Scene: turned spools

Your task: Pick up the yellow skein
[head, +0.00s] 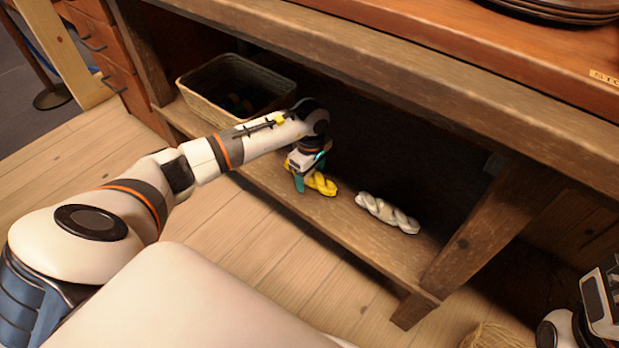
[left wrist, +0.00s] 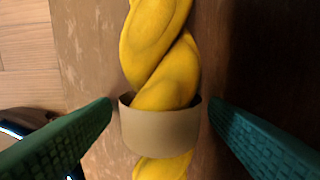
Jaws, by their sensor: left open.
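The yellow skein (head: 322,184) lies on the low wooden shelf under the bench in the head view. It is twisted, and in the left wrist view the skein (left wrist: 160,60) has a tan paper band (left wrist: 160,125) around it. My left gripper (head: 308,180) is at the skein, partly covering it. In the left wrist view the green fingers of my left gripper (left wrist: 160,118) are open, one on each side of the band, with small gaps. My right arm shows only in part at the lower right of the head view, and its fingers are not visible.
A white twisted skein (head: 388,213) lies on the shelf to the right. A woven basket (head: 190,88) with dark contents stands on the shelf to the left. The bench top (head: 400,50) overhangs the shelf (head: 340,228). A ball of twine (head: 495,336) is at the bottom right.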

